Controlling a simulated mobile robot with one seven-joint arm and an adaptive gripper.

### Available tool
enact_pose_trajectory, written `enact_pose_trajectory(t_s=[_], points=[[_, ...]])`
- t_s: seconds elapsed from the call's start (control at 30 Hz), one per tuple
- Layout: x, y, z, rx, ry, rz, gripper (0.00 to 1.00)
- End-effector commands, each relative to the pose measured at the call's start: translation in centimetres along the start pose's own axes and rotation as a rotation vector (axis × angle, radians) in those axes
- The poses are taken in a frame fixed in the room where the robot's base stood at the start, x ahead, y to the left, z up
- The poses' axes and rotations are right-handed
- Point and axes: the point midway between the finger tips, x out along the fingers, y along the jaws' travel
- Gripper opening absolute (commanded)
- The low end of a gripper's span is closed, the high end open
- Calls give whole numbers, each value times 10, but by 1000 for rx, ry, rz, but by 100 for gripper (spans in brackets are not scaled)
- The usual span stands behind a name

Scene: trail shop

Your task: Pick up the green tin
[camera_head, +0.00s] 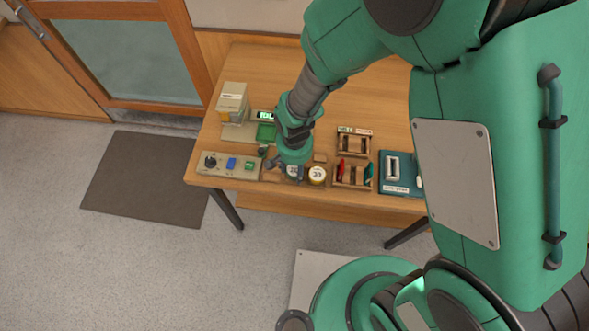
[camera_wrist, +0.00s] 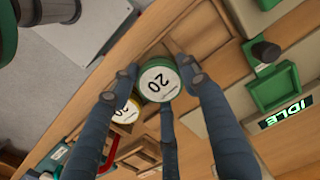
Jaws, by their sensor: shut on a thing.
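The green tin (camera_wrist: 160,80) has a green rim and a white top printed "20". In the wrist view it sits between the dark fingers of my gripper (camera_wrist: 162,92), which is shut on it. In the head view my gripper (camera_head: 284,167) is low at the table's front edge, and the tin (camera_head: 293,171) is partly hidden beneath it. I cannot tell whether the tin still touches the wooden surface under it. A yellow tin (camera_head: 317,175) with a white top stands just to the right; it also shows beside a finger in the wrist view (camera_wrist: 127,112).
The wooden table (camera_head: 365,100) holds a control panel (camera_head: 230,164) at left, a beige machine (camera_head: 233,102) behind it, and a green tray (camera_head: 266,132). Right of the tins are wooden racks (camera_head: 352,174) and a teal device (camera_head: 399,172). The table's back middle is clear.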

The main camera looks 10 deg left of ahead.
Motion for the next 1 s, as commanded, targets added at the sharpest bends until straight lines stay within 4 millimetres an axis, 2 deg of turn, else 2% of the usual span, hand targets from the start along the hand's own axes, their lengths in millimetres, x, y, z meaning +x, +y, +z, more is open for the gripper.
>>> enact_pose_trajectory(t_s=[0.37, 0.47, 0.67, 1.0], points=[[-32, 0, -1, 0, 2, -1, 20], [-31, 6, 8, 0, 0, 0, 20], [-35, 20, 31, 0, 2, -1, 20], [-41, 59, 91, 0, 0, 0, 20]])
